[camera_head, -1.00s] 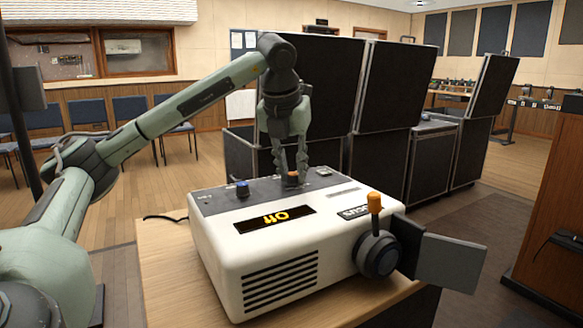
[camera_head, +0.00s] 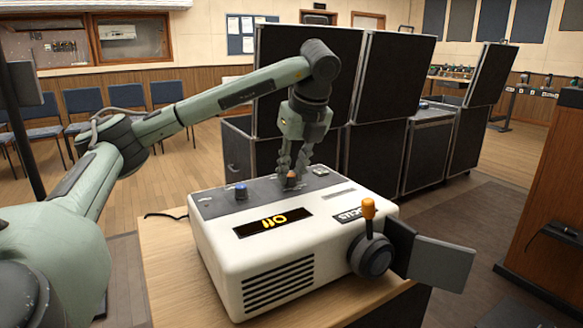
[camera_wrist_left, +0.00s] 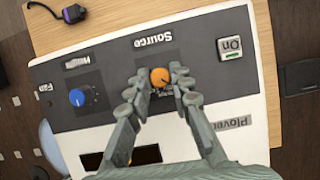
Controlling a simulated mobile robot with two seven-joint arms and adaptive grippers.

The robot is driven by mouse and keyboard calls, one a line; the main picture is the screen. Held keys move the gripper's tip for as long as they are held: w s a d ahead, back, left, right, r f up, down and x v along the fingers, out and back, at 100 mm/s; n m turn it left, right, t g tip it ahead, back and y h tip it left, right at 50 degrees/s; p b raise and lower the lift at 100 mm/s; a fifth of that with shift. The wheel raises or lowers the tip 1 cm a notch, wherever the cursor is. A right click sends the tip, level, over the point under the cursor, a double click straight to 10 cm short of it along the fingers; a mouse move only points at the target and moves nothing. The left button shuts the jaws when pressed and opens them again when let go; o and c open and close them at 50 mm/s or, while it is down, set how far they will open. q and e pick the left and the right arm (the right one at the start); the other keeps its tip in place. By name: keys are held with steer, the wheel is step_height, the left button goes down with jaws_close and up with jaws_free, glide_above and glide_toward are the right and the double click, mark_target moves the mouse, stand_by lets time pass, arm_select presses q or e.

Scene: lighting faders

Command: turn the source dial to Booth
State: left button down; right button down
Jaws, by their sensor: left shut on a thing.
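The source dial (camera_head: 291,181) is a small orange knob on the grey strip at the back of a white projector-like box (camera_head: 300,262). In the left wrist view the dial (camera_wrist_left: 160,77) sits just below the upside-down word "Source". My left gripper (camera_head: 292,170) points down at the dial from above. In the wrist view its fingertips (camera_wrist_left: 161,83) lie on both sides of the knob, shut on it. The dial's lower side and any setting marks there are mostly hidden by the fingers. A dark display (camera_head: 274,222) shows yellow upside-down characters, hard to read. My right gripper is out of view.
A blue knob (camera_head: 240,191) stands left of the dial, and a button marked "On" (camera_wrist_left: 230,46) stands right of it. An orange-tipped lever (camera_head: 369,210) rises at the box's front right. Black cases (camera_head: 390,130) stand behind the wooden table (camera_head: 160,265).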

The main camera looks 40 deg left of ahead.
arm_select(q)
steer(key=shift+r+n, duration=0.1)
steer(key=shift+n, duration=0.2)
steer(key=c, duration=1.3)
jaws_free()
steer(key=shift+c, duration=0.2)
steer(key=v, duration=1.2)
steer(key=shift+w, duration=0.1)
